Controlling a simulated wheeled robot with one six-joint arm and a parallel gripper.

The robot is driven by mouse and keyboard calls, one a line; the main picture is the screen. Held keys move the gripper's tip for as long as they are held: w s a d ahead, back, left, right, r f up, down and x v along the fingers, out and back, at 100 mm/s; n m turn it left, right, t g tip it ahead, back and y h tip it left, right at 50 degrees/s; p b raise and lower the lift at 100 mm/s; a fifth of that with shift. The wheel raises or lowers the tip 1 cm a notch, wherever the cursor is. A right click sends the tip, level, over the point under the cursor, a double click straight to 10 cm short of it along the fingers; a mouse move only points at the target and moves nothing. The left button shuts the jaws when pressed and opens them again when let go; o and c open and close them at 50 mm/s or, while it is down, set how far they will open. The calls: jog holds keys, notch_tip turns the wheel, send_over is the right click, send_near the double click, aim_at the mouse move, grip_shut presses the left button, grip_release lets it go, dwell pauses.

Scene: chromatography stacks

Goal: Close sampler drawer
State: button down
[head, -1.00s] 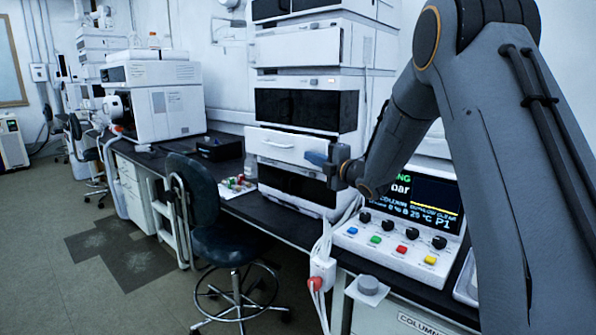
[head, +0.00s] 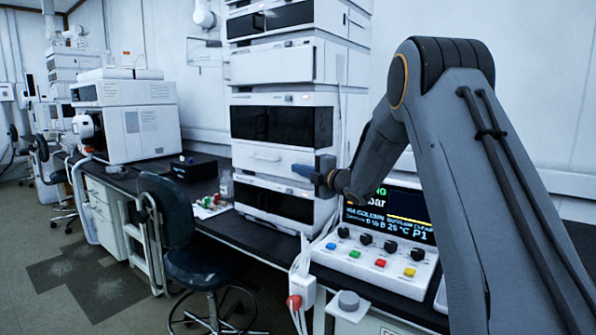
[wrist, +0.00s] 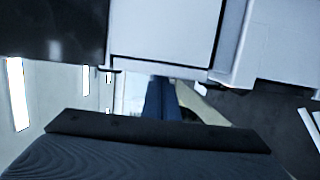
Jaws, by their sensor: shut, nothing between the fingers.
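The sampler drawer (head: 262,158) is a white front with a moulded handle, low in the instrument stack, between a black-windowed unit above and another below. My gripper (head: 301,171) has blue fingers, shut and empty, at the right part of the drawer front and hiding some of it. In the wrist view the blue fingers (wrist: 160,98) point towards a white panel (wrist: 165,32), likely the drawer. I cannot tell whether they touch it, or how far the drawer stands out.
A control panel (head: 375,262) with coloured buttons and knobs stands right of the stack, under my arm. A dark stool (head: 190,265) stands before the bench. Small vials and a bottle (head: 226,184) lie left of the stack.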

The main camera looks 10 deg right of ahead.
jog(key=s+d+f+m+g+h+p, duration=0.1)
jog(key=s+d+f+m+g+h, duration=0.15)
jog(key=s+m, duration=0.45)
jog(key=s+d+f+m+g+h+p, duration=0.2)
jog(key=s+d+f+m+h, duration=0.15)
jog(key=s, duration=0.85)
jog(key=s+d+f+m+g+h+p, duration=0.1)
jog(key=s+d+f+m+g+h, duration=0.25)
jog(key=s, duration=0.55)
jog(key=s+a+f+m+g+p, duration=0.1)
jog(key=s+a+m+g, duration=0.1)
jog(key=s, duration=0.7)
jog(key=s+a+f+m+g+p, duration=0.1)
jog(key=s+m, duration=0.4)
jog(key=s, duration=0.5)
jog(key=s+a+f+m+g+p, duration=0.1)
jog(key=s+a+f+m+g, duration=0.1)
jog(key=s, duration=0.7)
jog(key=shift+s+a+f+m+g, duration=0.3)
jog(key=shift+a+m+g, duration=0.3)
jog(key=shift+g, duration=0.6)
